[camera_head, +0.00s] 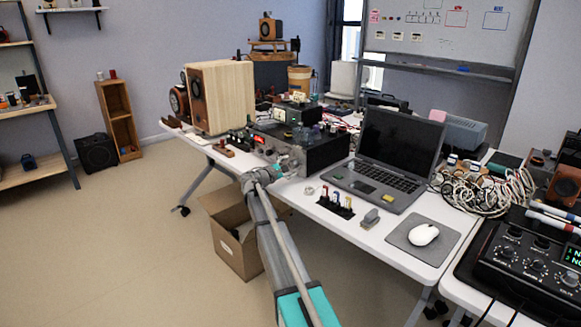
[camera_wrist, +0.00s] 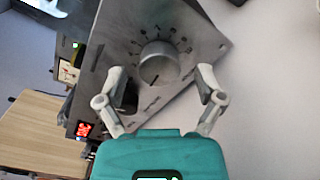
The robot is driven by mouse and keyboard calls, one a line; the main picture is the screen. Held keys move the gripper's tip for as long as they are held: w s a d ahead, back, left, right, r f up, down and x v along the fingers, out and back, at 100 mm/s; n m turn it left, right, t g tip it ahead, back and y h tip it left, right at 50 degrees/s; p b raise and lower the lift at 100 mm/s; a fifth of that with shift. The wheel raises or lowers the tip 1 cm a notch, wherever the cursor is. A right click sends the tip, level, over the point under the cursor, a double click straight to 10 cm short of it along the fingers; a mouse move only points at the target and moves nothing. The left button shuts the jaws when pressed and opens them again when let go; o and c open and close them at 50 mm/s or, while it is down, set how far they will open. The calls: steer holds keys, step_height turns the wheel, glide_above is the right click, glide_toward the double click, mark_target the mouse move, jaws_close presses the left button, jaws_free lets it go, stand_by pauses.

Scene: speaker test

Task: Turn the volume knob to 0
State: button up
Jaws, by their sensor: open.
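The volume knob (camera_wrist: 158,63) is a round silver knob on the grey front panel (camera_wrist: 115,25) of a box, with tick marks around it and a dark pointer line on its face. My gripper (camera_wrist: 161,72) is open in the wrist view, with one finger on each side just below the knob. I cannot tell whether the fingers touch it. In the head view my gripper (camera_head: 262,180) is at the front of the dark amplifier box (camera_head: 318,150) on the white table. The knob is hidden there behind my arm.
A laptop (camera_head: 392,150) stands right of the amplifier, with a mouse (camera_head: 423,234) on a grey pad. A wooden speaker (camera_head: 222,95) stands to the left. A cardboard box (camera_head: 233,245) is on the floor below. A dark knob (camera_wrist: 127,98) is beside the left finger.

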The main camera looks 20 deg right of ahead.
steer(key=shift+w+d, duration=0.2)
steer(key=shift+d, duration=0.3)
steer(key=c, duration=1.1)
steer(key=shift+a, duration=0.15)
steer(key=shift+c, duration=0.3)
steer(key=shift+n, duration=3.9)
steer(key=shift+d, duration=0.2)
